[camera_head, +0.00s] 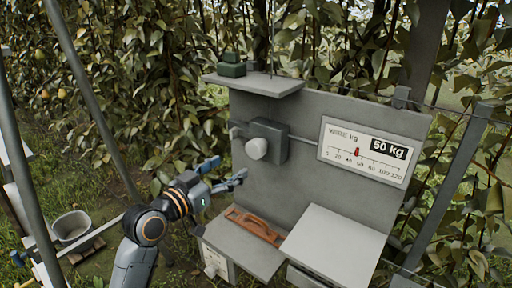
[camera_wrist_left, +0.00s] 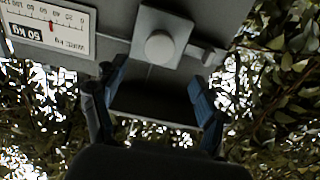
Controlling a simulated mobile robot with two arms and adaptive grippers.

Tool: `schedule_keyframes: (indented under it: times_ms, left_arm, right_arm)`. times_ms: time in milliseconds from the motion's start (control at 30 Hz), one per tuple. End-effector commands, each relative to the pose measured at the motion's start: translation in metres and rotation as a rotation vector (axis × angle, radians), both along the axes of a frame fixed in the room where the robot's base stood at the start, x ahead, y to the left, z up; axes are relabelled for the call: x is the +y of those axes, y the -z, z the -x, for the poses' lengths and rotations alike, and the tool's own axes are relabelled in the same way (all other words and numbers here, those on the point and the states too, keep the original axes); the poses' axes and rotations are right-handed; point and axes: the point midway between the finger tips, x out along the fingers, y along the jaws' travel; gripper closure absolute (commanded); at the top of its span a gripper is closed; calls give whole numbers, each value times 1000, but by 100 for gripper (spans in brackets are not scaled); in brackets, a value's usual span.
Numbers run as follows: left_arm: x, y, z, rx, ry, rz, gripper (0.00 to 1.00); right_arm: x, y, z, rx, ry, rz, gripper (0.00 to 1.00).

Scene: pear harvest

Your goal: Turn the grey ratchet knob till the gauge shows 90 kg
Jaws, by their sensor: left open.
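The grey ratchet knob (camera_head: 257,148) sits on a dark grey block (camera_head: 270,130) fixed to the upright panel. It also shows in the left wrist view (camera_wrist_left: 159,46), upside down. The gauge (camera_head: 366,152), to the right of the knob, reads 50 kg, with its red pointer (camera_head: 357,152) near 50. My left gripper (camera_head: 227,171) is open and empty, below and left of the knob and apart from it. In the left wrist view its two blue fingers (camera_wrist_left: 158,88) are spread, with the knob beyond them. My right gripper is not in view.
A shelf (camera_head: 255,86) above the knob carries a green block (camera_head: 232,66). A thin wire runs along the panel. A grey bucket (camera_head: 71,227) stands at left.

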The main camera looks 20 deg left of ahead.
Motion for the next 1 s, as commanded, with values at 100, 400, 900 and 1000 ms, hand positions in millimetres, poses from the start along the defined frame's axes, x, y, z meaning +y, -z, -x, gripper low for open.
schedule_keyframes:
  times_ms: [100,400,900,1000]
  left_arm:
    - [-9,-4,-24,2,1,6,27]
    - [-30,-3,-83,4,-1,4,27]
    - [-40,1,-110,3,-1,-1,27]
    - [-40,1,-110,3,-1,0,27]
  right_arm:
    - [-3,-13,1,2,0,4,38]
    - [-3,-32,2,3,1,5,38]
    - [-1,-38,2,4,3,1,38]
    - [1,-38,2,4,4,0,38]
